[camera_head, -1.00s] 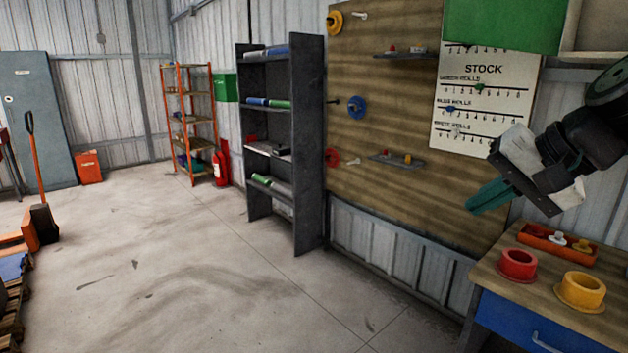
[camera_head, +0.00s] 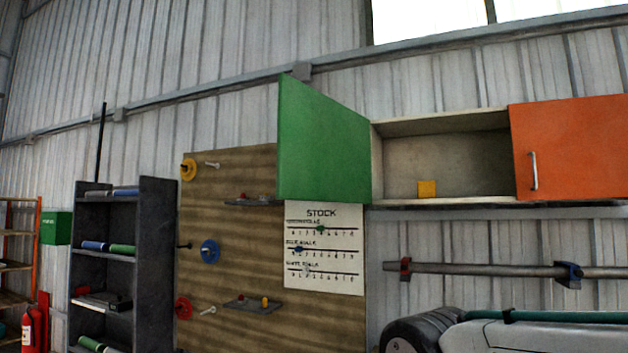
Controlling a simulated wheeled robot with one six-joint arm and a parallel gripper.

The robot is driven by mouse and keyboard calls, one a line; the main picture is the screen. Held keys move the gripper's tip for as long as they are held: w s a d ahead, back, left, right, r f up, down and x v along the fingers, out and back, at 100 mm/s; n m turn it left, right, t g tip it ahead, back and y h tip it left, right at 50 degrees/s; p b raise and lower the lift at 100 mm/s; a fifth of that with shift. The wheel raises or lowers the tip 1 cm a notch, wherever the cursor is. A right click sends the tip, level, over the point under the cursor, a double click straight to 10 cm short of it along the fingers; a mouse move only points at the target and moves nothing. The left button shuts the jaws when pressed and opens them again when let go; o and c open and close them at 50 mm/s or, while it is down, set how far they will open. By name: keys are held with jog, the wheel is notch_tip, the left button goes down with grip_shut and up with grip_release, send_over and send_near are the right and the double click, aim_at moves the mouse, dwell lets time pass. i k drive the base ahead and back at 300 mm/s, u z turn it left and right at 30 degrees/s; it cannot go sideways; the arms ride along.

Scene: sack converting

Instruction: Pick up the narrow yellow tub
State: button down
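A small yellow thing (camera_head: 427,188), boxy and tub-like, stands on the floor of the open wall cabinet (camera_head: 393,160), towards the middle of the opening. It is the only thing I see in that opening. It is too small to tell whether its top is open. Parts of my arm cross the bottom right of the view, well below and to the right of the cabinet. My gripper's fingertips cannot be made out, so its opening does not show.
A green door (camera_head: 322,140) swings out at the cabinet's left; an orange door (camera_head: 572,148) covers its right. Below runs a wall rail (camera_head: 480,269) with red and blue clamps. A wooden pegboard (camera_head: 235,225) with coloured discs and a dark shelf rack (camera_head: 155,230) stand left.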

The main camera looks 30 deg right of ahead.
aim_at(426, 190)
jog(key=u, duration=0.5)
jog(key=k, duration=0.6)
jog(key=u, duration=0.6)
jog(key=i, duration=1.35)
jog(key=z, duration=0.5)
jog(key=i, duration=0.95)
jog(key=z, duration=1.5)
jog(key=i, duration=0.75)
jog(key=z, duration=0.8)
